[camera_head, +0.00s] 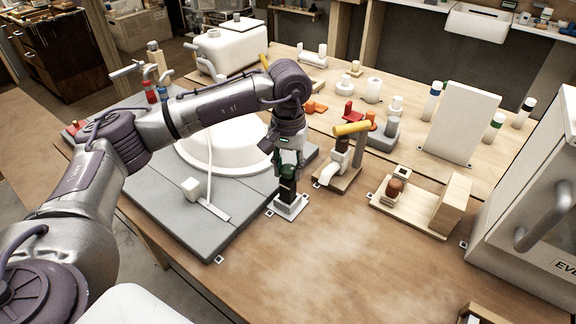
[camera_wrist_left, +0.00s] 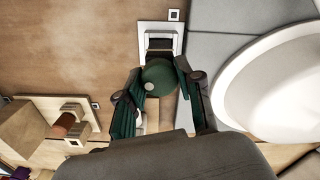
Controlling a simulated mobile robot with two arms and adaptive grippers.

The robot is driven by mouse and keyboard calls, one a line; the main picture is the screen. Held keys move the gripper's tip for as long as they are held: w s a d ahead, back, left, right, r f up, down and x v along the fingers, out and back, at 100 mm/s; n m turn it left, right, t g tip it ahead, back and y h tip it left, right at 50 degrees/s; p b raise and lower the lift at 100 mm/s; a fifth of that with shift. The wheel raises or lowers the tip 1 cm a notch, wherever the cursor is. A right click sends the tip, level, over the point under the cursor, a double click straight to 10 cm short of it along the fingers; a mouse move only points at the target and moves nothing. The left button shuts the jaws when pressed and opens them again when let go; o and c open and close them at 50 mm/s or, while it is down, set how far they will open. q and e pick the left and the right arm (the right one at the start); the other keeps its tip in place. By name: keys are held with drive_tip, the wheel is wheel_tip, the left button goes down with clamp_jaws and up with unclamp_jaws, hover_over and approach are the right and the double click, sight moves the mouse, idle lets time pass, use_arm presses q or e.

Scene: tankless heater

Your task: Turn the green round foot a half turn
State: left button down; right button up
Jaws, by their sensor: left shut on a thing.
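The green round foot (camera_wrist_left: 158,78) shows in the left wrist view as a dark green round piece with a pale dot. It sits on top of a dark upright block that stands on a white square base (camera_head: 291,208). My left gripper (camera_head: 288,172) points down over this base. Its two fingers are on either side of the green foot and shut on it. In the head view the fingers hide much of the foot. My right gripper is in neither view.
A grey mat with a white basin (camera_head: 218,150) lies to the left. A wooden stand with a yellow handle (camera_head: 351,129) is close on the right. A wooden fixture (camera_head: 392,210) and a metal cabinet are farther right. The front tabletop (camera_head: 340,260) is clear.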

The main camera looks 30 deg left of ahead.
use_arm(q)
drive_tip(key=n, duration=0.3)
drive_tip(key=shift+f+n, duration=0.1)
drive_tip(key=shift+n, duration=0.2)
drive_tip(key=n, duration=0.3)
drive_tip(key=shift+s+b, duration=0.1)
drive_tip(key=shift+b, duration=0.2)
drive_tip(key=shift+n, duration=0.3)
drive_tip(key=n, duration=0.3)
drive_tip(key=shift+n, duration=0.3)
drive_tip(key=n, duration=0.3)
drive_tip(key=shift+s+n, duration=0.1)
drive_tip(key=shift+n, duration=0.2)
drive_tip(key=shift+f, duration=0.1)
drive_tip(key=c, duration=0.9)
unclamp_jaws()
